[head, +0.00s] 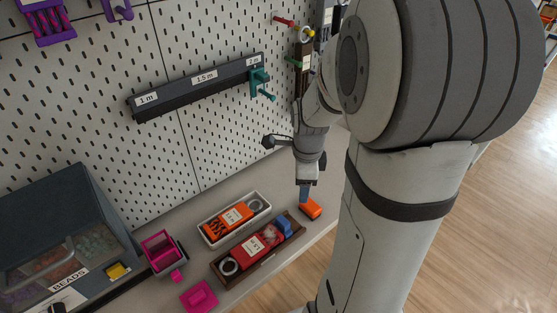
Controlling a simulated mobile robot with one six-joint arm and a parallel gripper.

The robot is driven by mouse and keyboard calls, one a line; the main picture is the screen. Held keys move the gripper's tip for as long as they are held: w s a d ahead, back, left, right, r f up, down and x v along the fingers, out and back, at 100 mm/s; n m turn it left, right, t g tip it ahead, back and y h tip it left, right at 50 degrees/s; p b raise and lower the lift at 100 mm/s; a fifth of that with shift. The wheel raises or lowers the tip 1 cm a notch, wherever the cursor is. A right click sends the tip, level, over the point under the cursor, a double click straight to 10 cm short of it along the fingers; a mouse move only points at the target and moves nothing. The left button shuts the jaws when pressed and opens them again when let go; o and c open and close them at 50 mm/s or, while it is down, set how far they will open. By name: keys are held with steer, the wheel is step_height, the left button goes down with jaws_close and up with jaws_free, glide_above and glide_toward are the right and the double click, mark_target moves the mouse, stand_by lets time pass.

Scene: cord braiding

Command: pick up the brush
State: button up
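My gripper (305,191) points down near the front right part of the bench, and a small blue-grey piece shows at its tip. Right below it is a small orange block-like item (313,208) on the bench; it may be the brush, but the picture is too small to be sure. The gripper tip overlaps the back of this item in the picture. I cannot tell whether they touch or whether the fingers are closed on it. No other item is clearly a brush.
A white tray (203,231) holds an orange cord pack and a ring. A brown tray (262,262) holds a red pack, a ring and a blue item. Magenta items (199,296) and a bead bin (62,215) stand left. The pegboard (90,110) rises behind.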

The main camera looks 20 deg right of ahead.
mark_target(311, 206)
steer(key=d+f+m, duration=0.1)
steer(key=f+m, duration=0.1)
steer(key=m, duration=0.1)
steer(key=w+d+f+m, duration=0.1)
steer(key=f+m, duration=0.1)
steer(key=m, duration=0.1)
steer(key=w+d+f+m, duration=0.1)
steer(key=d+f+m, duration=0.1)
steer(key=m, duration=0.1)
steer(key=shift+w+f+g, duration=0.2)
steer(key=shift+f+g, duration=0.05)
steer(key=shift+g, duration=0.15)
steer(key=shift+d+f+m, duration=0.1)
steer(key=shift+f+m, duration=0.2)
steer(key=shift+f, duration=0.1)
steer(key=f, duration=0.7)
steer(key=shift+s+f+b, duration=0.1)
steer(key=shift+s+b, duration=0.1)
steer(key=shift+b, duration=0.15)
steer(key=c, duration=1.1)
